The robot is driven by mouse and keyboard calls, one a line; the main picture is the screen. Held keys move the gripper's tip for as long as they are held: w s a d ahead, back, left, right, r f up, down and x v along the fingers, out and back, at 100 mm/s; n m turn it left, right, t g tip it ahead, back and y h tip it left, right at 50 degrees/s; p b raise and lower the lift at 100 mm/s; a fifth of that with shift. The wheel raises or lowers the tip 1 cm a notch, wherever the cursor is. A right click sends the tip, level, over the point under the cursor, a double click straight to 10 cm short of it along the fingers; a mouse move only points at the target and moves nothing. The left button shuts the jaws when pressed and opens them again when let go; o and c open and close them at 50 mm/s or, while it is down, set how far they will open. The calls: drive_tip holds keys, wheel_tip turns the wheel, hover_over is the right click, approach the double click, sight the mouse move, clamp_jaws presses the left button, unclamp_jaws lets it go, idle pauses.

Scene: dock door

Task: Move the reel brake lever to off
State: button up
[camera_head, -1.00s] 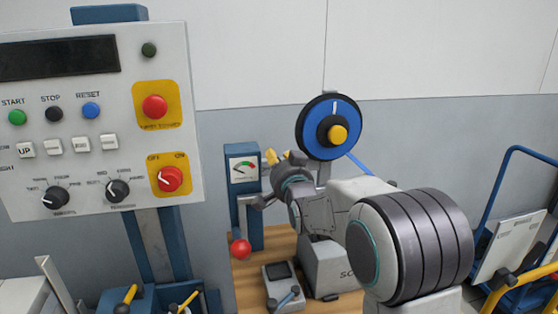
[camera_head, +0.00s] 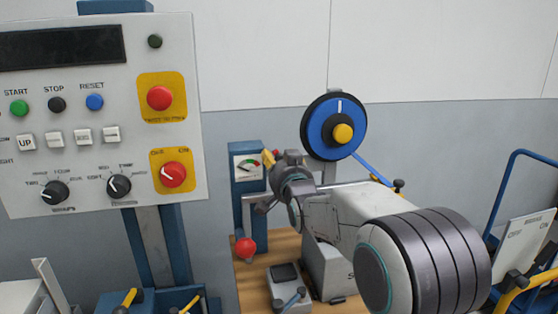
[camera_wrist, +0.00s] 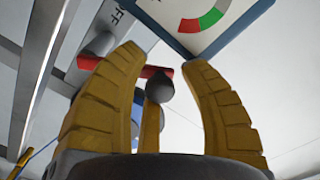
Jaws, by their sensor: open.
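The lever is a red bar (camera_wrist: 158,72) with a dark ball knob (camera_wrist: 160,88) in the wrist view. A label reading OFF (camera_wrist: 120,12) is above it. My gripper (camera_wrist: 163,58) is open, with its yellow fingers on either side of the knob and the red bar behind. I cannot tell whether the fingers touch the lever. In the head view my gripper (camera_head: 268,157) is just right of the gauge (camera_head: 248,167), and my arm hides much there. The blue reel (camera_head: 322,130) stands above my arm.
A control panel (camera_head: 95,115) with buttons and knobs is at the left. A red ball (camera_head: 245,248) and a small grey box with a lever (camera_head: 287,287) are low on the wooden bench (camera_head: 250,285). A blue-framed cart (camera_head: 512,185) is at the right.

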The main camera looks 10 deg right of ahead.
drive_tip(key=shift+o, duration=1.1)
drive_tip(key=shift+d+r, duration=0.1)
drive_tip(key=s, duration=1.2)
drive_tip(key=s+f+n+g+p, duration=0.3)
drive_tip(key=s+g, duration=0.4)
drive_tip(key=s, duration=0.7)
drive_tip(key=s+f+n+g+p, duration=0.3)
drive_tip(key=s+f+g+p, duration=0.3)
drive_tip(key=s, duration=0.9)
wheel_tip(320, 180, down, 2)
drive_tip(key=shift+s+n+g, duration=0.2)
drive_tip(key=shift+n+g, duration=0.2)
drive_tip(key=shift+g, duration=0.4)
drive_tip(key=shift+d, duration=0.1)
